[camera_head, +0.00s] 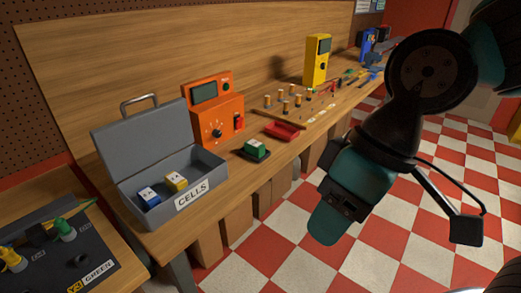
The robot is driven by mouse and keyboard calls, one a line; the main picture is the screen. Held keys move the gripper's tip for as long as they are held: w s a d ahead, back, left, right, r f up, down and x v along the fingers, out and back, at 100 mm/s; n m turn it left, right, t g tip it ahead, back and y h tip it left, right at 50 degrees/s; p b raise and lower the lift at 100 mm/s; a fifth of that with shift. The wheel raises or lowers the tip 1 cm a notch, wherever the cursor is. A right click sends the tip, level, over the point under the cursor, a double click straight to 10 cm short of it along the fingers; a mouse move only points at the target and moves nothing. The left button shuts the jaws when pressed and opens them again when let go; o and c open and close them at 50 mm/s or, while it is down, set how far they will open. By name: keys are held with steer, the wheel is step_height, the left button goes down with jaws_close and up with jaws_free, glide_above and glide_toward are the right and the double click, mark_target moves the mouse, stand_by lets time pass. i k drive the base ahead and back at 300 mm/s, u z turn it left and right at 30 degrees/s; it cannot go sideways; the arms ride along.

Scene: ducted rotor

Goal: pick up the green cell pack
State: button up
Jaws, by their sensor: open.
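The green cell pack (255,148) is a small green block with a pale marking on top. It sits upright on a dark base on the wooden workbench (221,180), between the grey cells box and a red tray. My gripper (334,208) is at the end of my teal and black arm, over the floor in front of the bench. It is to the right of the pack and well apart from it. It is open, and nothing shows in it. Its fingertips are hard to make out.
A grey open-lidded box (207,190) marked CELLS holds a blue cell (149,197) and a yellow cell (175,182). An orange meter (214,117) stands behind the pack. A red tray (283,131) lies to its right. A yellow device (318,60) stands farther back.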

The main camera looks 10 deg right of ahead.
mark_target(253, 148)
steer(key=u, duration=0.05)
steer(key=i, duration=1.1)
steer(key=u, duration=0.55)
